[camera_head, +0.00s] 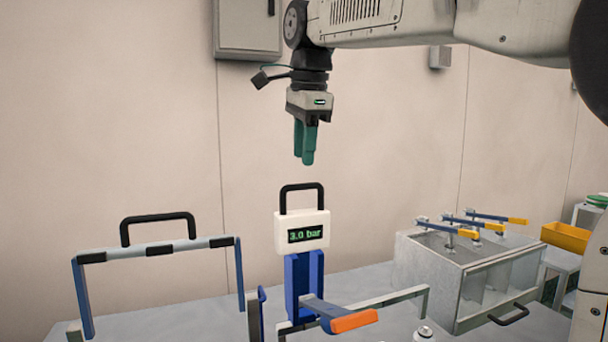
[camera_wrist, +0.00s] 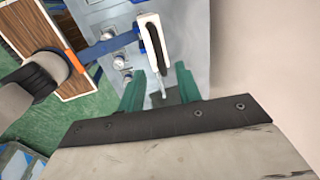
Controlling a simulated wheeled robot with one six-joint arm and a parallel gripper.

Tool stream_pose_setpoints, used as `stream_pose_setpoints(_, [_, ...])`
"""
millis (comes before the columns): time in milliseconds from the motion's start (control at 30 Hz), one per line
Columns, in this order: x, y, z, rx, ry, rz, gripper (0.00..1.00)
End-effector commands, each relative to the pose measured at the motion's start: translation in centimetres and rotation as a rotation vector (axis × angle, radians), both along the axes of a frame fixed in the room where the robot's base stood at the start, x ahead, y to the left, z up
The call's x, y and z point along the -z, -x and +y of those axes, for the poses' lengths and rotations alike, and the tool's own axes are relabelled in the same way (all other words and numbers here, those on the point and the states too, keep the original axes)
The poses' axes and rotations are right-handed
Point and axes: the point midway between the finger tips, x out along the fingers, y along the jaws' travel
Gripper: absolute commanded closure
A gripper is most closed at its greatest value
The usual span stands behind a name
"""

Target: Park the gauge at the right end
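The gauge (camera_head: 301,234) is a white box with a green "3.0 bar" readout and a black loop handle (camera_head: 302,186) on top. It sits upright on a blue bracket (camera_head: 303,285) near a grey metal rail (camera_head: 400,297). My gripper (camera_head: 305,160) hangs pointing down above the handle, with clear air between its green fingertips and the handle. In the wrist view my gripper (camera_wrist: 161,70) shows its fingers apart with nothing between them. The white gauge (camera_wrist: 147,55) lies just past the fingertips there, with its dark handle toward the camera.
A blue lever with an orange grip (camera_head: 354,321) sticks out in front of the bracket. A frame with blue legs and a black handle (camera_head: 158,228) stands left. A metal box with a clear front (camera_head: 425,268) and yellow-tipped clamps (camera_head: 517,221) stands right. A can (camera_head: 424,334) stands at the front.

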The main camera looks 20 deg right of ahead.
Motion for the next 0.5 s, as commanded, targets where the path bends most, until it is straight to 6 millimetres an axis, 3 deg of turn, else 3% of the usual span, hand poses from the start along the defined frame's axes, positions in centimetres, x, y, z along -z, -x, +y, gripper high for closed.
stream_pose_setpoints(233, [3.9, -0.7, 0.2, -0.004, 0.001, 0.002, 0.66])
stream_pose_setpoints(500, [5.6, -1.1, 0.0, -0.002, 0.000, -0.001, 0.66])
